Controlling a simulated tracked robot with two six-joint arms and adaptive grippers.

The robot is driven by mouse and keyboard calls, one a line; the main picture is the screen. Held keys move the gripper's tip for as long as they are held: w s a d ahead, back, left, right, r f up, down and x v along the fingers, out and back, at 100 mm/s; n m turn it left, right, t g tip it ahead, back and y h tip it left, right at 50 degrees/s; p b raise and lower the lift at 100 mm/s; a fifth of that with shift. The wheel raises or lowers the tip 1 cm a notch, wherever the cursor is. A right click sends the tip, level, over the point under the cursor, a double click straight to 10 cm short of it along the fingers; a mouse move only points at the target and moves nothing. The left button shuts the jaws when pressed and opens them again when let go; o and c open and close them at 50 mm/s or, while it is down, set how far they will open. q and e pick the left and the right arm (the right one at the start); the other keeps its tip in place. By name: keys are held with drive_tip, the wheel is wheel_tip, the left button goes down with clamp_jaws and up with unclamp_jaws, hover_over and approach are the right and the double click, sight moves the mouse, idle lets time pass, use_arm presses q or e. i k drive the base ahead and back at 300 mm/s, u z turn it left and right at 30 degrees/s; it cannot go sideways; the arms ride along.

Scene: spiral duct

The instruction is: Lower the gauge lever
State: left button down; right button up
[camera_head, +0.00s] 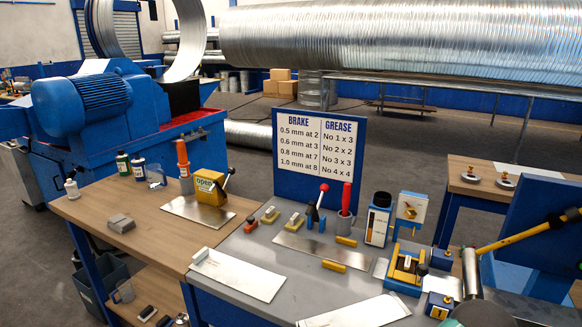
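I cannot tell for sure which lever is the gauge lever. A lever with a red ball knob (323,188) stands roughly upright in a small blue stand on the grey bench top. A yellow box with an "open" label (209,187) stands on a metal plate on the wooden bench and has a raised, slanted black-knobbed lever (227,177) at its right side. A white upright gauge-like block (378,226) stands to the right, beside a yellow and blue device (406,268) with a dark knob. Neither of my grippers shows in this view.
A blue-framed brake and grease chart (320,158) stands behind the bench. Metal sheets (238,274) lie at the front. A red-handled tool in a grey cup (345,212) stands close beside the red-knobbed lever. A long yellow handle (530,232) reaches in at the right.

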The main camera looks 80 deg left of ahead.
sight(231, 171)
drive_tip(key=u, duration=0.05)
drive_tip(key=k, duration=1.65)
drive_tip(key=u, duration=1.1)
drive_tip(key=k, duration=0.5)
drive_tip(key=u, duration=0.3)
drive_tip(key=i, duration=0.5)
drive_tip(key=z, duration=0.1)
